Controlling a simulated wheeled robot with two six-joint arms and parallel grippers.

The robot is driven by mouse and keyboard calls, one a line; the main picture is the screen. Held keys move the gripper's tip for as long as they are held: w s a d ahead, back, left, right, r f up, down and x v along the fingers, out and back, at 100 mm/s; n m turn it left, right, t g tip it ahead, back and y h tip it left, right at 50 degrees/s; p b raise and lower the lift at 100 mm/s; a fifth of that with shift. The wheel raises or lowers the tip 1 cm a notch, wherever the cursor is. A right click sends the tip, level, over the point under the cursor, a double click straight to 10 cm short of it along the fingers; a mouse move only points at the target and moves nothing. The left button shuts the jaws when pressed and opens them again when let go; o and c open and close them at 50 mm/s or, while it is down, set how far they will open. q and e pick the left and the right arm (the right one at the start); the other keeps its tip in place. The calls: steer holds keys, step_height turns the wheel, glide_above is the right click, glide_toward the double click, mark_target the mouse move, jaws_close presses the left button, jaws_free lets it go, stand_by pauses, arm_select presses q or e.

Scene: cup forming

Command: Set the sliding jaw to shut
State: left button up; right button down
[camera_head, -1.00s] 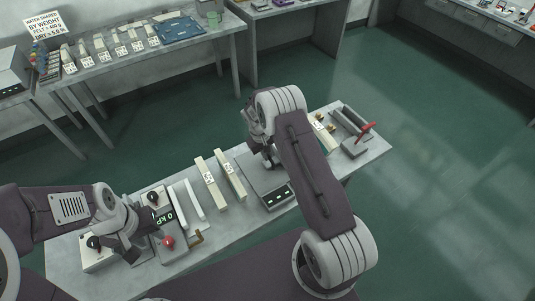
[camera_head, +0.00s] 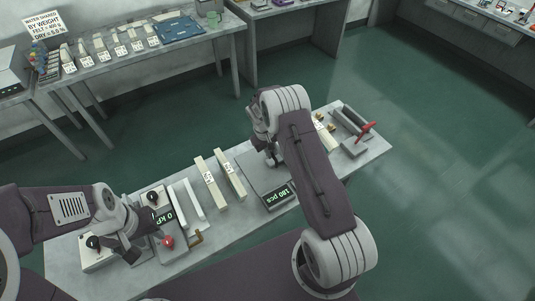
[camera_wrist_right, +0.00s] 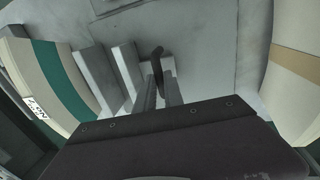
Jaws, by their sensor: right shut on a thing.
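In the head view my right gripper (camera_head: 270,157) is low over the far end of a grey device plate (camera_head: 254,176) whose display reads "180 pcs". My forearm partly hides it. In the right wrist view the right gripper (camera_wrist_right: 158,80) is shut on a dark upright handle (camera_wrist_right: 157,54). A small grey block (camera_wrist_right: 168,66) is beside the handle and two larger grey blocks (camera_wrist_right: 127,68) stand to its left. I cannot tell for sure which block is the sliding jaw. My left gripper (camera_head: 134,254) is by a red knob (camera_head: 168,242); its fingers are too small to read.
Two pale labelled bars (camera_head: 207,184) stand left of the plate. A grey fixture with a red handle (camera_head: 366,128) is at the bench's right end. In the wrist view, pale boxes flank the gripper closely, one with a green stripe (camera_wrist_right: 62,78). The green floor beyond is clear.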

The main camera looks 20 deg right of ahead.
mark_target(279, 157)
steer(key=d, duration=0.2)
steer(key=w+d+b, duration=0.1)
steer(key=d, duration=0.2)
steer(key=shift+d, duration=0.15)
steer(key=shift+d+r, duration=0.15)
steer(key=shift+d, duration=0.1)
steer(key=shift+w+a+r, duration=0.1)
steer(key=c, duration=1.7)
jaws_free()
steer(key=shift+o, duration=1.2)
steer(key=shift+d, duration=0.2)
steer(key=shift+a+r, duration=0.2)
step_height(279, 157, up, 8)
steer(key=a+b, duration=0.1)
steer(key=shift+s+a+r, duration=0.15)
steer(key=shift+s+a, duration=0.05)
steer(key=shift+s, duration=0.1)
